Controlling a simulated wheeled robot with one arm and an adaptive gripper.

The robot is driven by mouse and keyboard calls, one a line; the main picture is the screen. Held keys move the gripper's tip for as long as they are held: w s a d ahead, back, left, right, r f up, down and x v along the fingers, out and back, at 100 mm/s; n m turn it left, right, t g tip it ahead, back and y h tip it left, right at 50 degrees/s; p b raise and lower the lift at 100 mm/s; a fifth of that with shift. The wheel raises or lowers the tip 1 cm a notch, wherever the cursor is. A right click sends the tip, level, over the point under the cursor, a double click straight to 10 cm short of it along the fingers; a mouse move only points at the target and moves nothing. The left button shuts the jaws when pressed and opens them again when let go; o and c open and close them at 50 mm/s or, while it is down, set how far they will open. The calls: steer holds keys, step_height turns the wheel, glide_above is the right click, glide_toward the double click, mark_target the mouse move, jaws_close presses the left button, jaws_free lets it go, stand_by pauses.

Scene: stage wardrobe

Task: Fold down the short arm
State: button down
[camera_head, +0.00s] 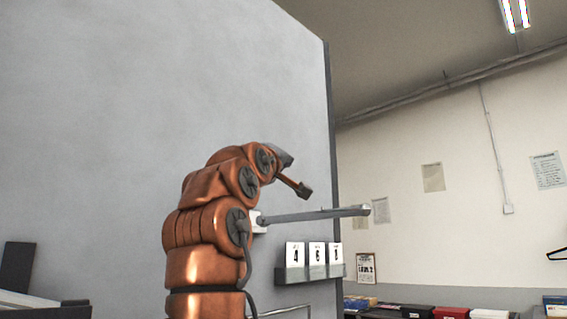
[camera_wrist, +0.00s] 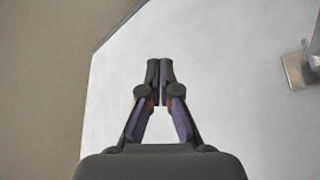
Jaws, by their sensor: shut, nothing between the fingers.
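A grey rod-like arm (camera_head: 315,215) sticks out to the right, almost level, from a white mount (camera_head: 260,222) on the grey wall panel. Its far end has a pale tip (camera_head: 364,210). I see only this one such arm, and cannot tell whether it is the short one. My gripper (camera_head: 305,191) is above the rod's middle, apart from it in the picture, pointing down to the right. In the wrist view my gripper (camera_wrist: 160,66) has its fingertips together with nothing between them. A metal bracket-like piece (camera_wrist: 297,69) is cut off at the right edge there.
The grey panel (camera_head: 250,80) fills the left and ends at a dark vertical edge. A rack (camera_head: 310,273) with number cards 4, 6 and 1 is on it below the rod. Boxes (camera_head: 452,313) stand on a shelf at lower right. The space right of the rod looks clear.

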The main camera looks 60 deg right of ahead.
steer(key=shift+s+a+f+m+g+b, duration=0.1)
steer(key=shift+s+f+m+g+b, duration=0.2)
steer(key=shift+s+f+m+b, duration=0.45)
